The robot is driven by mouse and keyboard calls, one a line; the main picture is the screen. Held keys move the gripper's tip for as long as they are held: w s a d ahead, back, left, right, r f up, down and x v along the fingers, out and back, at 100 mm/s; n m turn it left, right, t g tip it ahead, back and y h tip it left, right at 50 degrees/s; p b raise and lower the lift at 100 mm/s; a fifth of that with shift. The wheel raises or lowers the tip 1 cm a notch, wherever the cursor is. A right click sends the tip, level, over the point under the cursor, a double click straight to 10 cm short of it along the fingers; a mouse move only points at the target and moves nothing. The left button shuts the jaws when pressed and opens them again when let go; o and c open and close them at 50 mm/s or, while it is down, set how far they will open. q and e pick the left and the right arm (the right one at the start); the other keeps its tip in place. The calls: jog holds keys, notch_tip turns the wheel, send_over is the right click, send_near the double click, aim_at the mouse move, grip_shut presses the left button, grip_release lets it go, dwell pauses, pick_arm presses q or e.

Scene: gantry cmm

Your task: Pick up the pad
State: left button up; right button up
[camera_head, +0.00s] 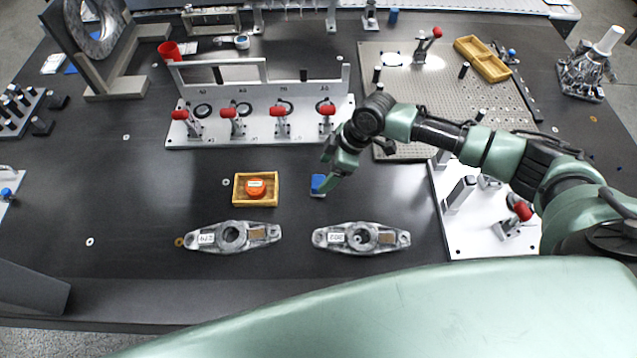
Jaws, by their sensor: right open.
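A small blue pad (317,183) lies on the dark table near the middle of the view, to the right of a small wooden tray. My right gripper (326,186) reaches down from the upper right, its fingers at the pad's right side and partly covering it. The right gripper is open. Whether its fingers touch the pad or hover above it I cannot tell. My left gripper is not in view.
The wooden tray (240,200) holds an orange round piece (256,188). Two grey metal castings (205,240) (390,238) lie in front. A plate with red-handled clamps (260,135) stands behind, and another clamp plate (470,235) to the right.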

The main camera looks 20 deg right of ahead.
aim_at(319, 182)
jog(key=x, duration=0.3)
jog(key=p+x, duration=0.1)
jog(key=shift+s+a+f, duration=0.2)
jog(key=shift+a, duration=0.05)
jog(key=shift+w+a+f, duration=0.1)
jog(key=shift+w+f, duration=0.05)
jog(key=shift+f, duration=0.3)
jog(key=c, duration=1.4)
